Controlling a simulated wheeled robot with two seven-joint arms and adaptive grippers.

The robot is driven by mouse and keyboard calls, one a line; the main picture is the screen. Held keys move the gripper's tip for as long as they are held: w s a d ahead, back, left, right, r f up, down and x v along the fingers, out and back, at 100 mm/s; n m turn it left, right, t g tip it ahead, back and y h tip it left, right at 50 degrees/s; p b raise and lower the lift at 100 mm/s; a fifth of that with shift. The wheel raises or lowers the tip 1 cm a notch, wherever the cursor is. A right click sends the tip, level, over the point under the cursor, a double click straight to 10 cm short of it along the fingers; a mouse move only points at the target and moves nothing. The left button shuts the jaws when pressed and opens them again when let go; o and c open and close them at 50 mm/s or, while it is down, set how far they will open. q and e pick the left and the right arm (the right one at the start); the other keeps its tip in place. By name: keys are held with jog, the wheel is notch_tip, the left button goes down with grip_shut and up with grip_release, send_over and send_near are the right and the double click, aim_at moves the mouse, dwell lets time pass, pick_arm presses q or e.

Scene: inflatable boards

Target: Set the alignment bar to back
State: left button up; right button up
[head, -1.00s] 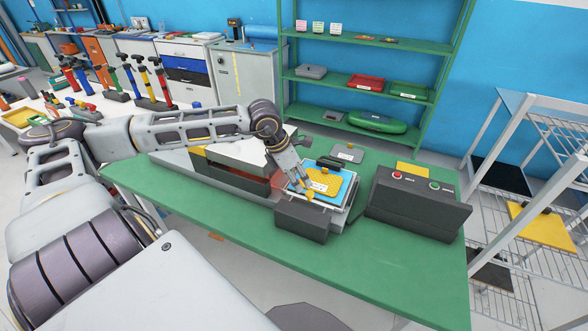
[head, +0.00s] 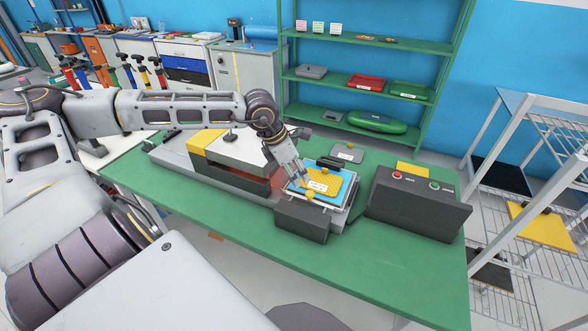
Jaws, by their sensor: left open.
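On the green table (head: 390,270) a press-like machine has a light tray (head: 346,203) at its right end. A blue sheet (head: 345,182) and a yellow patterned piece (head: 327,180) with a white label lie in the tray. A dark bar (head: 329,164) crosses the tray's back edge; I cannot tell for sure that it is the alignment bar. A small yellow knob (head: 309,195) shows at the front. My left gripper (head: 299,183) is open and points down over the tray's left side, close to the knob. I cannot tell whether it touches anything. My right gripper is out of view.
A dark block (head: 302,221) stands in front of the tray. A dark control box (head: 418,204) with red and green buttons stands to the right. The machine's grey and yellow body (head: 208,143) lies left. A grey plate (head: 348,153) lies behind. The table's front is clear.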

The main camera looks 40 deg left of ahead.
pick_arm(q)
jog(key=shift+s+a+r, duration=0.15)
jog(key=shift+a+r, duration=0.05)
jog(key=shift+r, duration=0.1)
dwell(0.8)
